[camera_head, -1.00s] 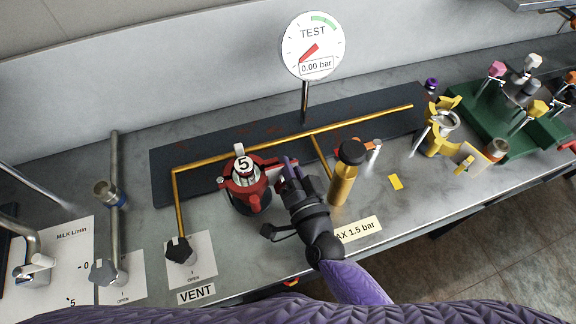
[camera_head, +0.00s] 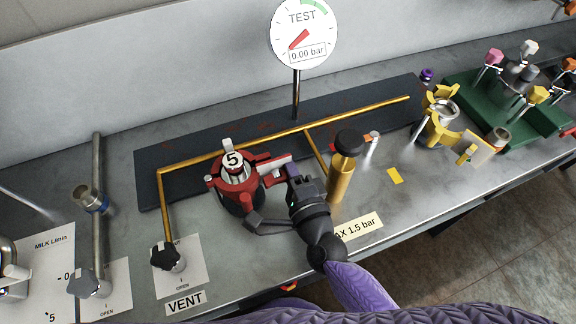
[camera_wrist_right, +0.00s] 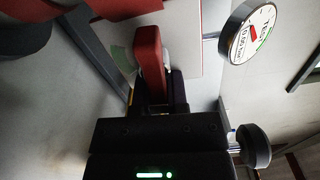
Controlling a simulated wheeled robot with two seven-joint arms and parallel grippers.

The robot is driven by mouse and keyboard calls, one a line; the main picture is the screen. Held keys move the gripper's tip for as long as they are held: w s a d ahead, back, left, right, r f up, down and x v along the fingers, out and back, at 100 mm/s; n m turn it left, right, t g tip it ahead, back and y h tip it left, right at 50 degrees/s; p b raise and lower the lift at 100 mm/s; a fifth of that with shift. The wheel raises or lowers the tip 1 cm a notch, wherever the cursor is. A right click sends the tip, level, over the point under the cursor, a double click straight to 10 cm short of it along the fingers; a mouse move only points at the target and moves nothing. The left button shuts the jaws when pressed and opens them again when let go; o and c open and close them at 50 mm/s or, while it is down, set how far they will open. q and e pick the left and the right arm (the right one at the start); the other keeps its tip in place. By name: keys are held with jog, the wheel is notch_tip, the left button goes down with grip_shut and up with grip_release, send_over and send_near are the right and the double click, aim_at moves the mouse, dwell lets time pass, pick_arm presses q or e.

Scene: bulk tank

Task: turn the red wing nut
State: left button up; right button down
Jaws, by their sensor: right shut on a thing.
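The red wing nut (camera_head: 268,167) is part of a red clamp (camera_head: 222,185) around a fitting marked 5, left of centre in the head view. One red wing sticks out to the right. My right gripper (camera_head: 289,172) is at that wing, to the right of the clamp. In the right wrist view the red wing (camera_wrist_right: 150,62) runs down between the dark fingers (camera_wrist_right: 158,98), and my right gripper is shut on it. The fingertips are partly hidden in the head view. My left gripper is out of view.
A brass cylinder with a black cap (camera_head: 348,142) stands close right of my right gripper. Behind are brass piping (camera_head: 240,147) and a gauge (camera_head: 304,33) reading 0.00 bar. A yellow clamp (camera_head: 424,132) stands further right. The front counter around the yellow tag (camera_head: 395,176) is mostly clear.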

jog(key=m, duration=0.2)
jog(key=f+m+b, duration=0.1)
jog(key=shift+a+f+m+b, duration=0.1)
jog(key=shift+m+b, duration=0.2)
jog(key=shift+m, duration=0.1)
jog(key=m, duration=0.1)
jog(key=m+b, duration=0.1)
jog(key=m, duration=0.1)
jog(key=shift+s+a+f+m+b, duration=0.15)
jog(key=shift+a+f+m+b, duration=0.05)
jog(key=shift+f+m+b, duration=0.1)
jog(key=m, duration=0.1)
jog(key=m+b, duration=0.1)
jog(key=m, duration=0.1)
jog(key=shift+s+a+f, duration=0.1)
jog(key=shift+a+f, duration=0.1)
jog(key=shift+a, duration=0.1)
jog(key=shift+a+m+b, duration=0.2)
jog(key=shift+m+b, duration=0.25)
jog(key=shift+m, duration=0.85)
jog(key=c, duration=0.6)
grip_release()
jog(key=shift+c, duration=0.2)
jog(key=shift+s, duration=0.1)
